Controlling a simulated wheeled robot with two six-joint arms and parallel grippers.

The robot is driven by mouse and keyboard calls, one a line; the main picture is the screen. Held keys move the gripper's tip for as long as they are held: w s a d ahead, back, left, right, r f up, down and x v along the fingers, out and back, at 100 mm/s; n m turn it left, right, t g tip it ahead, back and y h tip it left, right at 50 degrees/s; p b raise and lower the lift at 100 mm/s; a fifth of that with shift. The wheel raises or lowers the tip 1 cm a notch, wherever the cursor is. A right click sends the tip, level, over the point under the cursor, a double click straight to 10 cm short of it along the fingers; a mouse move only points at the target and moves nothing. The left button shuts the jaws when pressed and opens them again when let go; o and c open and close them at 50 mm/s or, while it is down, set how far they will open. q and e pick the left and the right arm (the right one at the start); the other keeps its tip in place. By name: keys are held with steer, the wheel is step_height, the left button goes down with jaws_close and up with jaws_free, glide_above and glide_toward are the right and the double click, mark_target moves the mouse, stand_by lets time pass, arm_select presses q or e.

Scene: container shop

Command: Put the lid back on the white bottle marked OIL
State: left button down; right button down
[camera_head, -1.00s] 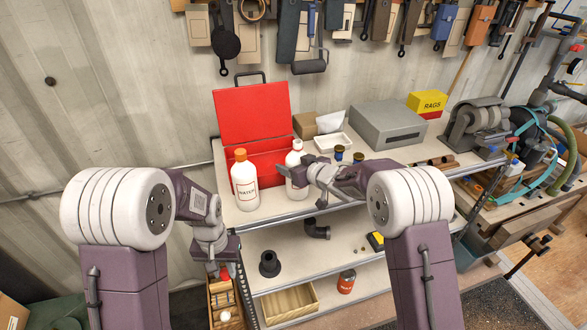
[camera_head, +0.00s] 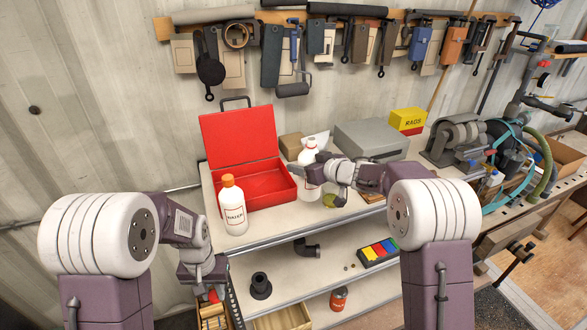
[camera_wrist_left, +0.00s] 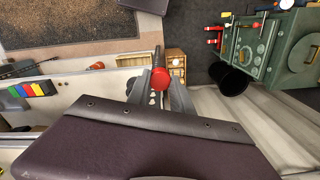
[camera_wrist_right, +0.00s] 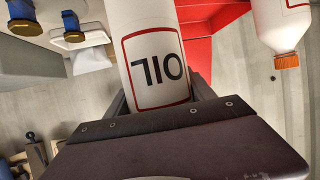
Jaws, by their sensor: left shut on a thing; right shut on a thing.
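The white bottle marked OIL (camera_head: 309,187) stands upright at the bench, right of the red toolbox. Its red-bordered label shows in the right wrist view (camera_wrist_right: 158,70). My right gripper (camera_head: 318,172) is shut around the bottle's body; whether its base touches the bench I cannot tell. The bottle's narrow top shows no red lid. My left gripper (camera_wrist_left: 158,80) is shut on a red lid (camera_wrist_left: 160,78). It hangs low at the left, in front of the bench and well below the bottle; the lid shows only partly in the head view (camera_head: 214,295).
A white bottle with an orange cap (camera_head: 233,208), apparently marked WATER, stands left of the OIL bottle. A grey box (camera_head: 370,138) lies to the right. Lower shelves (camera_head: 280,262) hold a black fitting (camera_head: 260,286) and a coloured box (camera_head: 378,252).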

arm_select(q)
steer(key=shift+r+p, duration=0.35)
steer(key=shift+r, duration=0.1)
arm_select(e)
steer(key=shift+w+d+r, duration=0.1)
steer(key=shift+d+r, duration=0.55)
steer(key=shift+d, duration=0.35)
steer(key=shift+w+d+r, duration=0.1)
steer(key=shift+d+r, duration=0.5)
steer(key=shift+d, duration=0.35)
steer(key=shift+d, duration=0.1)
